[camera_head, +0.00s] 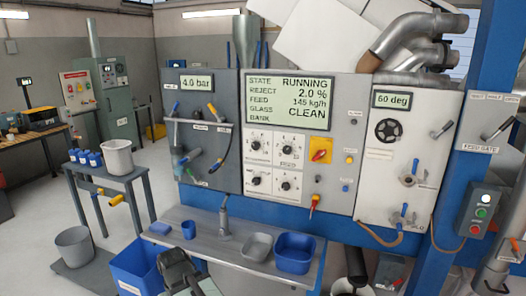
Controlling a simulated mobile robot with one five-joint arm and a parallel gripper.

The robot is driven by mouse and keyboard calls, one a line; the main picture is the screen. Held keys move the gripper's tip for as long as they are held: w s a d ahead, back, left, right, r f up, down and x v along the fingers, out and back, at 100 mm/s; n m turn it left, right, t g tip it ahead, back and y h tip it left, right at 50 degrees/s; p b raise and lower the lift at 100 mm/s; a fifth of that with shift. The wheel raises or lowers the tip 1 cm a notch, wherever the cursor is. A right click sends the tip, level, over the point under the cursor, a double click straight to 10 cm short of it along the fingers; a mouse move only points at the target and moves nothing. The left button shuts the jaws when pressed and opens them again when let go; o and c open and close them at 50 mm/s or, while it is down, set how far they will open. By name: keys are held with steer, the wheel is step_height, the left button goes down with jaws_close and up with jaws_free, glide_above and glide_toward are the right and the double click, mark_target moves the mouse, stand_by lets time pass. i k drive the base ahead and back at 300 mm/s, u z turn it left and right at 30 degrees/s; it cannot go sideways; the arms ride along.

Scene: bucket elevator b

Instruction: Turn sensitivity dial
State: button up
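Four black dials on white plates sit on the grey middle panel (340,95), below the display (288,102). They are the upper left dial (256,144), upper right dial (287,146), lower left dial (256,181) and lower right dial (286,185). Their small labels are too blurred for me to tell which one is the sensitivity dial. The display reads RUNNING, reject 2.0 %, feed 145 kg/h, glass CLEAN. A dark part (178,268) at the bottom edge looks like my arm or gripper, well below and apart from the dials. I cannot make out its fingers.
A yellow plate with a red switch (320,150) and a red-handled lever (313,205) flank the dials on the right. A grey shelf (205,235) juts out below, bearing a blue bin (295,252), a grey tray (257,246) and an upright metal fitting (225,218).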

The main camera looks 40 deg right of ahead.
mark_target(255, 146)
steer(key=u, duration=0.15)
steer(key=i, duration=0.9)
steer(key=z, duration=0.1)
